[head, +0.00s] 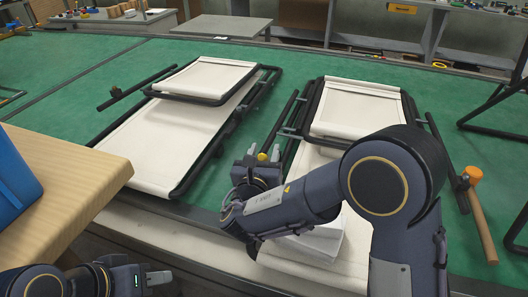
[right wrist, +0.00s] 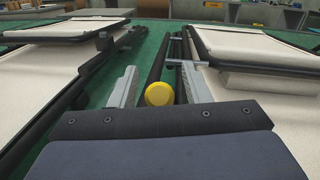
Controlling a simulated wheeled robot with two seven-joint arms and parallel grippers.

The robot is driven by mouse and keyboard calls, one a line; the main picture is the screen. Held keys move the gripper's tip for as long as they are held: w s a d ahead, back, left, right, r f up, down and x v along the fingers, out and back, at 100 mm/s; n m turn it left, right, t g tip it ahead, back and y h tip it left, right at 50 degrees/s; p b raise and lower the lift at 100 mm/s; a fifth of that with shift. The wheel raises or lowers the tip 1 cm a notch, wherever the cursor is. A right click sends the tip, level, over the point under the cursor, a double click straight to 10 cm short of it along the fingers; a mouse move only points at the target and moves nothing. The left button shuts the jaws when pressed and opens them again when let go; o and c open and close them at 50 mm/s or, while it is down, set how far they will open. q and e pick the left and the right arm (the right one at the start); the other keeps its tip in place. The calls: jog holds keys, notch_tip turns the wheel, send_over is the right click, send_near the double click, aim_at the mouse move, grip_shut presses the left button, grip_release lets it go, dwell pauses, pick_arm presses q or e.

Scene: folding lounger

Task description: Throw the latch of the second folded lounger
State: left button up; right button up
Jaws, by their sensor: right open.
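Two folded loungers with black frames and cream fabric lie on the green bench: one at the left (head: 165,135) and a second at the right (head: 360,108). A black bar (head: 284,118) runs along the second lounger's left side, with a yellow round knob (head: 262,157) at its near end. My right gripper (head: 262,152) is open around the knob. In the right wrist view the knob (right wrist: 159,93) sits between the two grey fingers; contact cannot be told. My right arm hides much of that lounger's near part. My left gripper (head: 135,278) is low at the left, its fingers unclear.
A mallet (head: 482,218) with an orange head lies right of the second lounger. A wooden top (head: 75,190) with a blue box (head: 14,180) stands at the near left. A white stack (head: 312,240) lies below my right arm.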

jog(key=shift+c, duration=0.4)
grip_shut()
